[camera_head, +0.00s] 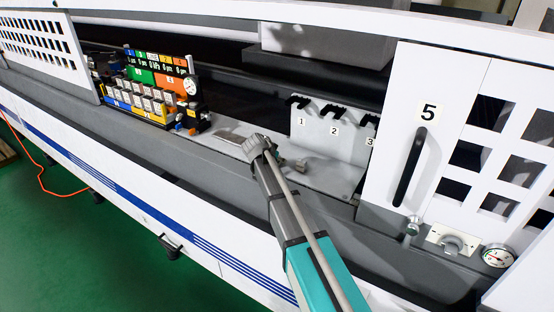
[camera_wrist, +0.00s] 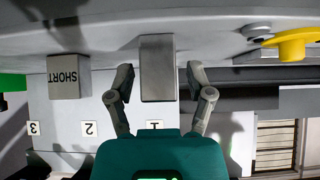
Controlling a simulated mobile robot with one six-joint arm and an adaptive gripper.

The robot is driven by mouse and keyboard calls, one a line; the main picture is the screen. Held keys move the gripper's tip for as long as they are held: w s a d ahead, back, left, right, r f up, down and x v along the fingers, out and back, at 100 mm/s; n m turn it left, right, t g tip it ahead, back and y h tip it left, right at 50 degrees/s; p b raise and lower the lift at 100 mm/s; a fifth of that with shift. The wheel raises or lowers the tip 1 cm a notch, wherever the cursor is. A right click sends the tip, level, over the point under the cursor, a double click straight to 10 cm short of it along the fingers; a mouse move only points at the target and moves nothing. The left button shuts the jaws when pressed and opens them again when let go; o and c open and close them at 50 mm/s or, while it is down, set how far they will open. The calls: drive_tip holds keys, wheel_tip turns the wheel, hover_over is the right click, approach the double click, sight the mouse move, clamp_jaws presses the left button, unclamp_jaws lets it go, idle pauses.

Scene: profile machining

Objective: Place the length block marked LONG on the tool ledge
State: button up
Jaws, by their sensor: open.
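My gripper (camera_wrist: 160,78) is open in the wrist view, with one finger on each side of a plain grey block (camera_wrist: 157,68). Small gaps show between the fingers and the block. No marking shows on the face turned to me. Whether the plain block touches the ledge is hard to tell.
The panel (camera_head: 330,128) carries black hooks numbered 1, 2 and 3. A coloured rack (camera_head: 160,85) with gauges stands to the left. A white door (camera_head: 425,130) marked 5 with a black handle is at right. A yellow knob (camera_wrist: 291,44) shows in the wrist view.

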drive_tip(key=p+v, duration=0.8)
drive_tip(key=v, duration=0.4)
idle(0.8)
drive_tip(key=s+d+f+g, duration=0.1)
drive_tip(key=s+d, duration=0.2)
drive_tip(key=s, duration=0.1)
drive_tip(key=s+d+f+n+g+y, duration=0.1)
drive_tip(key=s+d, duration=0.2)
drive_tip(key=s, duration=0.1)
drive_tip(key=s+d+f+n+g, duration=0.1)
drive_tip(key=s+d, duration=0.2)
drive_tip(key=s, duration=0.1)
drive_tip(key=shift+d+f+g, duration=0.25)
drive_tip(key=shift+d+g, duration=0.05)
drive_tip(key=shift+d, duration=0.1)
drive_tip(key=s+d+f+n+g+y, duration=0.1)
drive_tip(key=s+d+n+y, duration=0.1)
drive_tip(key=s, duration=0.5)
drive_tip(key=s+d+f+n+g+y, duration=0.1)
drive_tip(key=s+d+n+g+y, duration=0.1)
drive_tip(key=s, duration=0.6)
drive_tip(key=shift+s+d+n+g, duration=0.25)
drive_tip(key=shift+d+n+g, duration=0.05)
drive_tip(key=shift+d+n, duration=0.3)
